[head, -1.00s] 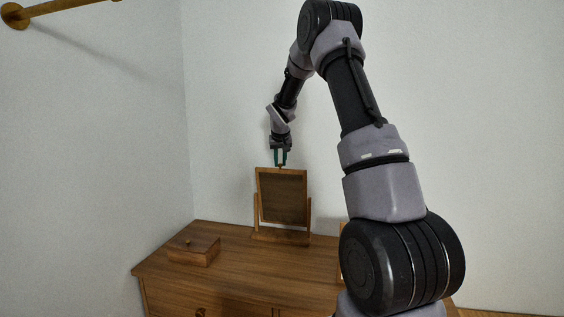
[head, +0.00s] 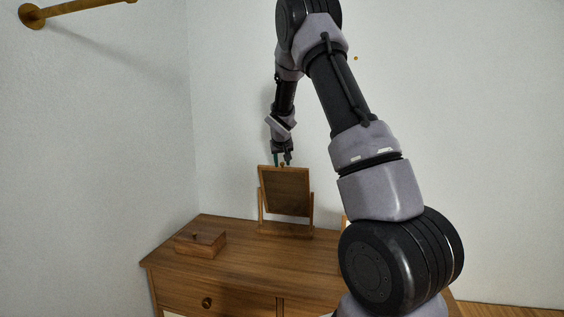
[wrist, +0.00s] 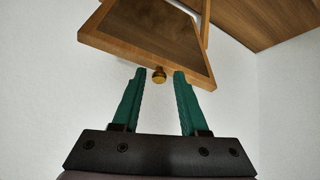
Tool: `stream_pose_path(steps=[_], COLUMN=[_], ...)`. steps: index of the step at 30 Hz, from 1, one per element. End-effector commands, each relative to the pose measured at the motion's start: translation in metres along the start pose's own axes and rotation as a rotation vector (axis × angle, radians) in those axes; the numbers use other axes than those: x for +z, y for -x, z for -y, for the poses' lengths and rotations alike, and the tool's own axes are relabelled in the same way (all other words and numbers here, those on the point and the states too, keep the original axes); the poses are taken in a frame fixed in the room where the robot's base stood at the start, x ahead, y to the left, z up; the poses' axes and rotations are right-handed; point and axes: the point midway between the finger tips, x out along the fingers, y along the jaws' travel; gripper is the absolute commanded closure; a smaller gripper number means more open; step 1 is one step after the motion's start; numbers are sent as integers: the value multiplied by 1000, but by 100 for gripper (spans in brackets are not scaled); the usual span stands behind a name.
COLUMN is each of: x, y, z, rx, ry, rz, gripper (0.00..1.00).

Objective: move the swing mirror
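The swing mirror, a wood-framed panel (head: 286,190) between two posts on a wooden base (head: 285,231), stands on the dresser. The panel looks tilted in its stand. My gripper (head: 282,161) is just above the panel's top edge, with its fingers pointing down. The gripper is open and holds nothing.
The wooden dresser (head: 240,262) stands against the walls. A small wooden box (head: 201,243) sits on its left part, clear of the mirror. A wooden rail (head: 75,10) is on the left wall. My arm hides the dresser's right part.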

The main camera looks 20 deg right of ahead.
Motion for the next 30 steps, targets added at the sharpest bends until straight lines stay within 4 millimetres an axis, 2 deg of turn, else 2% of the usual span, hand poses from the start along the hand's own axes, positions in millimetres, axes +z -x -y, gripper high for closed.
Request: stream_pose_path(steps=[9, 13, 24, 30], x=[-3, -4, -3, -2], y=[1, 10, 80, 104], z=[0, 1, 1, 1], rx=[-1, -2, -3, -3], ry=[1, 0, 1, 0], rz=[-6, -8, -8, -6], gripper=[46, 46, 46, 46])
